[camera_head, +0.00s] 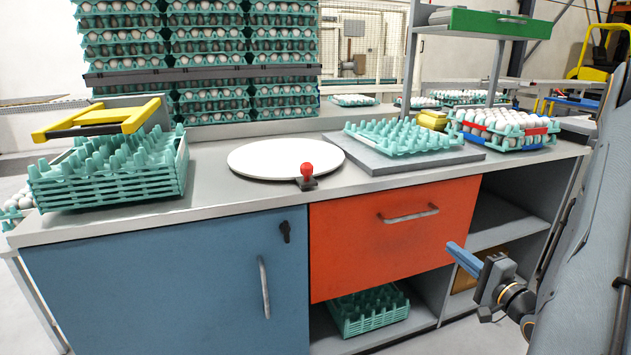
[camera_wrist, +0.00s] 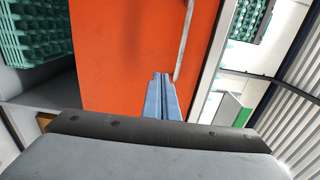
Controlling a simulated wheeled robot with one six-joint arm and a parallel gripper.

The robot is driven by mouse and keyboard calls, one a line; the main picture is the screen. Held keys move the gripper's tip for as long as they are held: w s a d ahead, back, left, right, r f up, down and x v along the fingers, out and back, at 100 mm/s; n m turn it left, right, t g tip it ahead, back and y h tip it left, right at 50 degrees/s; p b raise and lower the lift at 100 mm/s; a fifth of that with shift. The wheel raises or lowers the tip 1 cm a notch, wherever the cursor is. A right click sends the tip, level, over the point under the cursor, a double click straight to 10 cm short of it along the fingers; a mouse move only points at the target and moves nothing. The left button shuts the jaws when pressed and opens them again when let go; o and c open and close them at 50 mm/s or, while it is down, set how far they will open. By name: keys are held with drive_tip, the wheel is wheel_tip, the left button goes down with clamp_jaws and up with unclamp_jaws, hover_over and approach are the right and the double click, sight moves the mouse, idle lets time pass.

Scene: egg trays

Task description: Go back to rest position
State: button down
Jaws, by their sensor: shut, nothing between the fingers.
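My gripper (camera_head: 463,258) hangs in front of the workbench at the right, before the lower right part of the orange drawer front (camera_head: 360,240). Its blue fingers are together with nothing between them. In the wrist view the shut fingers (camera_wrist: 161,80) point toward the orange front (camera_wrist: 120,60), close to its metal handle (camera_wrist: 186,40) in the picture. I cannot tell how far the fingertips are from the front.
The bench top holds a stack of green trays (camera_head: 110,185), a white round plate (camera_head: 270,157), a red knob (camera_head: 306,169), an empty green tray (camera_head: 400,138) and a filled egg tray (camera_head: 510,130). A blue cabinet (camera_head: 170,285) is left. Open shelves (camera_head: 500,225) lie behind my gripper.

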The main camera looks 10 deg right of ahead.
drive_tip(key=w+a+r+n+g+h, duration=0.1)
drive_tip(key=w+a+n+g+h, duration=0.1)
drive_tip(key=w+a+n+g, duration=0.45)
drive_tip(key=a+r+n+g, duration=0.2)
drive_tip(key=a+r+n, duration=0.1)
drive_tip(key=a, duration=0.5)
drive_tip(key=s+a+r+n+g, duration=0.3)
drive_tip(key=s+a, duration=0.5)
drive_tip(key=s, duration=0.1)
drive_tip(key=s+a+r+n+g+p, duration=0.1)
drive_tip(key=s+a+r+n+g, duration=0.15)
drive_tip(key=s+a, duration=0.6)
drive_tip(key=s+a+r+n+g, duration=0.2)
drive_tip(key=s+a+n+g, duration=0.2)
drive_tip(key=s+a, duration=0.45)
drive_tip(key=s+d+r+m+p, duration=0.1)
drive_tip(key=d+r+m+p, duration=0.1)
drive_tip(key=d+r+p, duration=0.5)
drive_tip(key=d+p, duration=0.2)
drive_tip(key=p, duration=0.4)
drive_tip(key=shift+s+d+p, duration=0.2)
drive_tip(key=shift+p, duration=0.2)
